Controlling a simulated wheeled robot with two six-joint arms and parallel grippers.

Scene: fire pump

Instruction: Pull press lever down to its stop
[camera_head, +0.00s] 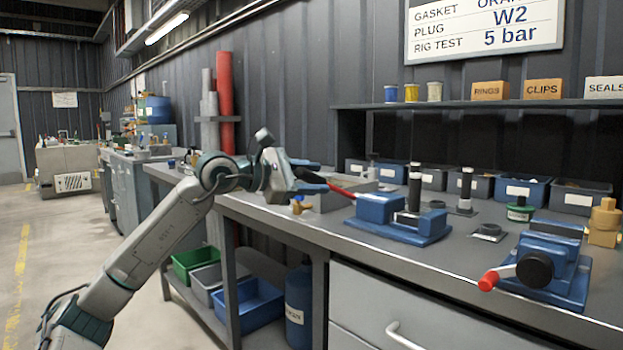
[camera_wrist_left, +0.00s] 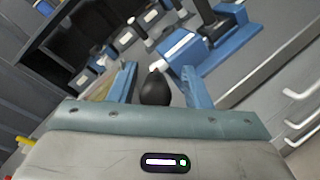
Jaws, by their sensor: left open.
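The blue press (camera_head: 405,220) stands on the bench, with a dark upright column. Its red lever (camera_head: 343,191) sticks out to the left and slants up towards my left gripper (camera_head: 322,176). The gripper's two blue fingers are open around the lever's outer end. In the left wrist view, a dark rounded knob (camera_wrist_left: 155,90) sits between the spread fingers, with the blue press (camera_wrist_left: 205,50) beyond it. I cannot tell whether either finger touches it. My right gripper is not in view.
A blue vise-like fixture (camera_head: 545,268) with a red-tipped handle stands at the right front of the bench. Small bins (camera_head: 525,190) line the back under a shelf (camera_head: 470,104). A brass fitting (camera_head: 298,205) lies near the gripper. Crates (camera_head: 250,308) sit below.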

